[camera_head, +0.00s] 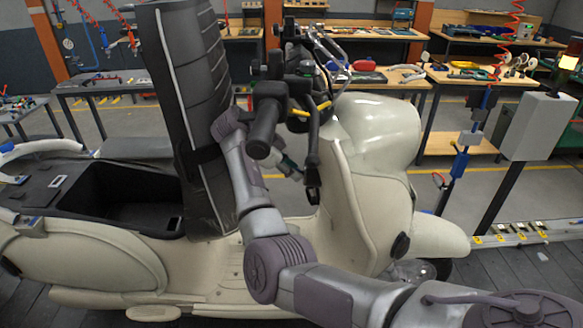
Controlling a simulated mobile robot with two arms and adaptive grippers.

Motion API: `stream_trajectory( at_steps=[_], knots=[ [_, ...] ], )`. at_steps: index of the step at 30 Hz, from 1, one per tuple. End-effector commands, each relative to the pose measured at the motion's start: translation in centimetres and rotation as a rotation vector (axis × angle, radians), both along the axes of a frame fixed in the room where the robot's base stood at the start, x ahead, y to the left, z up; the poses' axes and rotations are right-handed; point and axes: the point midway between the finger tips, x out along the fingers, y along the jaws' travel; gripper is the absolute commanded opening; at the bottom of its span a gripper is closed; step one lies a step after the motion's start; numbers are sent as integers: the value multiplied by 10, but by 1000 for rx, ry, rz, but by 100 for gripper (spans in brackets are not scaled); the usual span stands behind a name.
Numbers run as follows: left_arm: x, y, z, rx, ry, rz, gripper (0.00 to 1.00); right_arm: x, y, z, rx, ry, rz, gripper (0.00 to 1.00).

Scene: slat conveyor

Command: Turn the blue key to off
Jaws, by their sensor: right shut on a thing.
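A cream scooter (378,130) stands across the view with its seat (190,90) raised and its dark handlebar (268,118) at the upper middle. My right arm comes in from the lower right and bends up in front of the scooter. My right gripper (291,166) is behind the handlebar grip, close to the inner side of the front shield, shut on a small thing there. The blue key cannot be made out; the gripper and handlebar hide the spot around it. My left gripper is not in view.
The open storage bay (135,205) is below the raised seat. A grey box on a post (537,125) stands at the right. Workbenches (385,80) with tools line the back. The handlebar and its hanging cables crowd the space around my right gripper.

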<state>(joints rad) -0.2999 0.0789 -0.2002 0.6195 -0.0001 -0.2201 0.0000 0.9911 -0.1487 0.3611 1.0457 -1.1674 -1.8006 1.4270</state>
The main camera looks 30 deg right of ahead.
Motion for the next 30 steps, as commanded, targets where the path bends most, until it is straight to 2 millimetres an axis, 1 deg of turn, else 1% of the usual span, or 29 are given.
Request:
stream_trajectory(
  at_steps=[3, 7, 8, 12, 13, 20, 23, 26, 30],
  knots=[
    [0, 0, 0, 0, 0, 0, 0, 0, -1, 1, 9, 19, 0, 8],
    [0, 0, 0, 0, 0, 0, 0, 2, -2, 2, 59, 101, 11, 8],
    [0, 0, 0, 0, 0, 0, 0, 1, -2, 1, 64, 109, 13, 35],
    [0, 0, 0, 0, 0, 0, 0, 1, -1, 0, 61, 103, 13, 58],
    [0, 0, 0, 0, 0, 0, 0, 1, -1, 0, 61, 103, 13, 62],
    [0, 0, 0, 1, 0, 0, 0, 2, 0, 0, 61, 102, 15, 62],
    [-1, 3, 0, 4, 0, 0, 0, 2, 0, 0, 58, 97, 14, 62],
    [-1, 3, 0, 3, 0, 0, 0, 1, 0, 0, 44, 73, 12, 62],
    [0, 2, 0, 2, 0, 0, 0, -1, 2, -2, -6, -7, 2, 62]
  ],
)
